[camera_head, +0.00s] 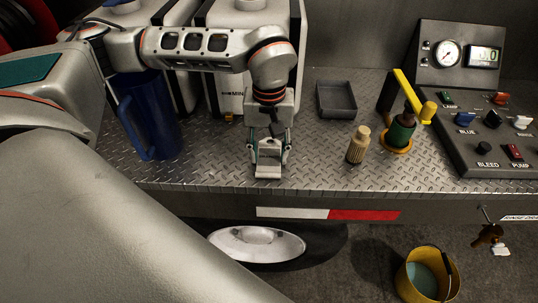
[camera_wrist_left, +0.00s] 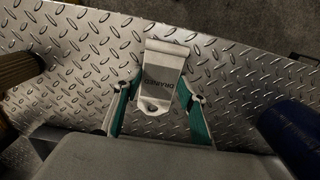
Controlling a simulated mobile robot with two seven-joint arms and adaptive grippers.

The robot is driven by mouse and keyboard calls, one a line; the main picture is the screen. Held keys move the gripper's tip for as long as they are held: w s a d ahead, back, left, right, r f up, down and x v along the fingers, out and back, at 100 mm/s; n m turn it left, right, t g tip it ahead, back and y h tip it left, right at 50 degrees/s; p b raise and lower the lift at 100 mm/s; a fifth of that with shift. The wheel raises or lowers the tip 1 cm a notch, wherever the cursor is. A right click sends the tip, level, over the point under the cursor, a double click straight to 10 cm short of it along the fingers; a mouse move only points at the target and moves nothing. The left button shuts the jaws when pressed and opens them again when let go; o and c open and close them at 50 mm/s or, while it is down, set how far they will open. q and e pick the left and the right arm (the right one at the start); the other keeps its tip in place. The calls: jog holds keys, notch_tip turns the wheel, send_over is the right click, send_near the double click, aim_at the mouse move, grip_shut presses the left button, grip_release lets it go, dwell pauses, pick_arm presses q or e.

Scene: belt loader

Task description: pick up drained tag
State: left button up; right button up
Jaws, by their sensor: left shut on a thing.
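The drained tag (camera_wrist_left: 162,76) is a pale metal plate with dark lettering and a hole near one end. In the head view the tag (camera_head: 268,166) is at the front part of the diamond-plate deck (camera_head: 215,165). My left gripper (camera_head: 268,158) points down over it. In the left wrist view my left gripper (camera_wrist_left: 160,100) has its teal-lined fingers on both sides of the tag, shut on it. I cannot tell whether the tag touches the deck. My right gripper does not show.
A blue pitcher (camera_head: 148,115) stands left of my gripper. A tan ridged cylinder (camera_head: 358,146), a grey tray (camera_head: 337,100) and a green valve with a yellow handle (camera_head: 400,130) are to the right. A control panel (camera_head: 488,130) is at far right. A yellow bucket (camera_head: 428,275) stands below the deck.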

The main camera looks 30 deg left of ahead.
pick_arm(q)
notch_tip(320, 180, up, 20)
jog(key=p, duration=0.1)
dwell(0.4)
dwell(0.7)
jog(key=m, duration=0.6)
send_over(280, 155)
jog(key=d, duration=0.2)
jog(key=f, duration=1.7)
jog(key=shift+a+f, duration=0.1)
jog(key=shift+a, duration=0.15)
jog(key=s+a+r+n, duration=0.1)
jog(key=r+n, duration=0.2)
jog(key=r, duration=0.5)
jog(key=s+a+r+n, duration=0.1)
jog(key=a+r+n, duration=0.1)
jog(key=r, duration=0.7)
jog(key=shift+s+n, duration=0.4)
jog(key=shift+n, duration=0.1)
